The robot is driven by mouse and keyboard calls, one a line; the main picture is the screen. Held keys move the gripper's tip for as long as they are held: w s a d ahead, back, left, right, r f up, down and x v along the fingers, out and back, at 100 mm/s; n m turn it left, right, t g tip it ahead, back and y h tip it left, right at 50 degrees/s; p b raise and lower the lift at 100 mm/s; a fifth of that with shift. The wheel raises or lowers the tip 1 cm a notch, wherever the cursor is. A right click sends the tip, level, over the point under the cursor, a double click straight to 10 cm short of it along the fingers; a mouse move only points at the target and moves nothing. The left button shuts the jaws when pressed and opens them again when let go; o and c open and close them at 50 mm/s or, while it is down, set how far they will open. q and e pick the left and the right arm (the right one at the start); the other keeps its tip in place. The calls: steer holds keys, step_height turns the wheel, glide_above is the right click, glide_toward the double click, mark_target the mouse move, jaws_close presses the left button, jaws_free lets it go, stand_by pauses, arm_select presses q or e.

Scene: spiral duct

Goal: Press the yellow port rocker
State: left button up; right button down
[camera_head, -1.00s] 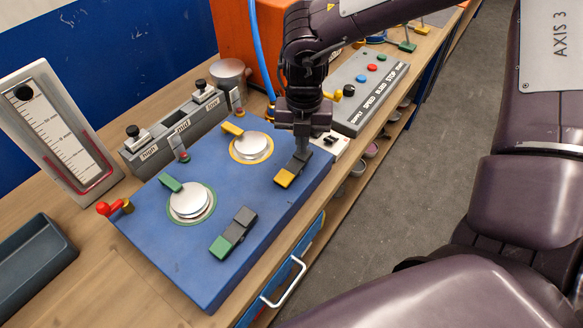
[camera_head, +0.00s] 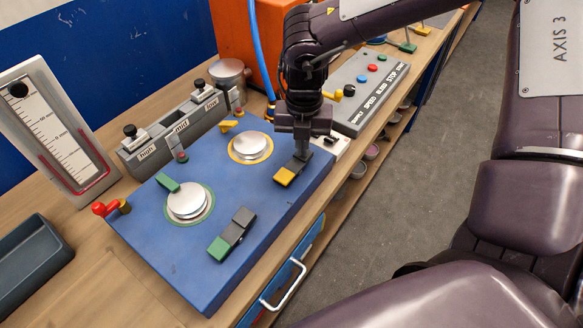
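The yellow port rocker (camera_head: 285,176) is on the right side of the blue panel (camera_head: 172,255). Its yellow end shows, facing the front left. My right gripper (camera_head: 302,155) points down at the rocker's dark far end, with its fingers together and their tips appearing to touch it. The fingers and wrist partly hide that end. The yellow-ringed port (camera_head: 250,146) has a silver disc, and a small yellow tab (camera_head: 229,125) stands beside its back left edge. My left gripper is not in view.
A green rocker (camera_head: 219,247) and a green-ringed port (camera_head: 187,201) are on the same panel. A red-handled valve (camera_head: 105,209) is at its left edge. A grey button box (camera_head: 368,92) lies behind my gripper. The panel's front is clear.

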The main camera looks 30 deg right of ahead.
steer(key=shift+f, duration=0.25)
steer(key=shift+r, duration=0.15)
steer(key=shift+r+p, duration=1.45)
steer(key=shift+r, duration=2.05)
